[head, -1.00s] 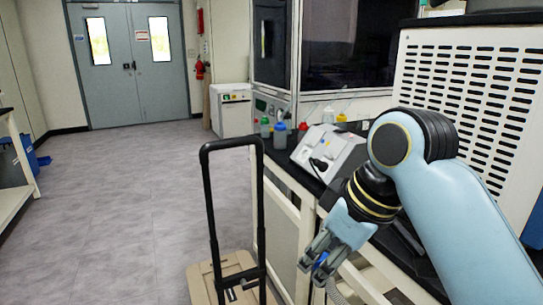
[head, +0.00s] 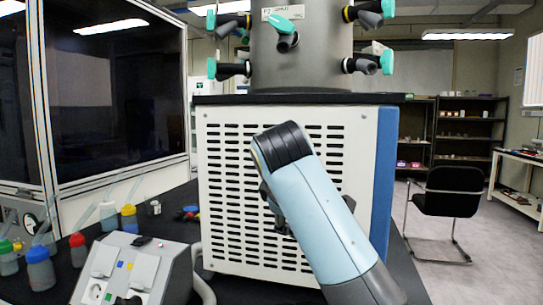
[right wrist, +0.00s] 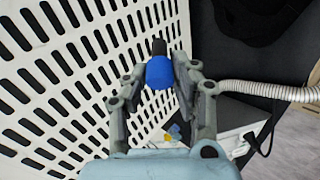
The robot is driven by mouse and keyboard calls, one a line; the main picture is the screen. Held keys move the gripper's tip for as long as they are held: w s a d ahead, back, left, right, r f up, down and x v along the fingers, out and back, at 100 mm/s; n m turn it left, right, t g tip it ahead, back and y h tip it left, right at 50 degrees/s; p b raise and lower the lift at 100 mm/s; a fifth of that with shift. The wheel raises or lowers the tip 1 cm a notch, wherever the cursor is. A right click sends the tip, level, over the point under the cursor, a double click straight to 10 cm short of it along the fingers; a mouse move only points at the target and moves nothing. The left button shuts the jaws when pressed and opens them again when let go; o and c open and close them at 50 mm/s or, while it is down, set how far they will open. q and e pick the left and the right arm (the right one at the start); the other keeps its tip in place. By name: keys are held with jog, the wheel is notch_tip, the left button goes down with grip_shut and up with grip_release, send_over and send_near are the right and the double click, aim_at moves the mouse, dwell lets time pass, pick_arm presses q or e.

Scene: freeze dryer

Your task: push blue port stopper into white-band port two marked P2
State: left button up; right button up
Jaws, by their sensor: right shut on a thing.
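In the right wrist view my right gripper (right wrist: 160,84) is shut on the blue stopper (right wrist: 159,71). The stopper has a dark stem pointing away from me and is close to a slotted white panel. In the head view my right arm is raised in front of the freeze dryer (head: 225,240), and its link hides most of the gripper and the stopper. The grey drum (head: 335,55) on top carries several black ports with teal handles (head: 284,26). A small label (head: 267,14) on it is too small to read surely. My left gripper is out of view.
A grey instrument (head: 135,270) and several capped bottles (head: 40,268) stand on the black bench at left. A glass-fronted cabinet (head: 115,90) is behind them. A black chair (head: 450,205) and open floor are at right.

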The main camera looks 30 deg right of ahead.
jog(key=w+d+r+n+t+h+p, duration=0.1)
jog(key=d+r+n+t+h, duration=0.1)
jog(key=r+n+t+h, duration=0.25)
jog(key=w+d+r+n+t+h+p, duration=0.1)
jog(key=d+r+n+t, duration=0.15)
jog(key=r+t, duration=0.4)
jog(key=n+t+y+p, duration=0.2)
jog(key=n+t+p, duration=0.3)
jog(key=n+t, duration=0.1)
send_near(287, 36)
jog(key=shift+w+a+f, duration=1.55)
jog(key=shift+a, duration=0.1)
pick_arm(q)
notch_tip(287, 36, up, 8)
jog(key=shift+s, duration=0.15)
pick_arm(e)
jog(key=shift+w+d+r+y, duration=0.25)
jog(key=shift+w+d+r, duration=0.3)
jog(key=shift+d+r, duration=0.1)
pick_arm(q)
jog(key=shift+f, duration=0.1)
pick_arm(e)
jog(key=shift+s, duration=0.1)
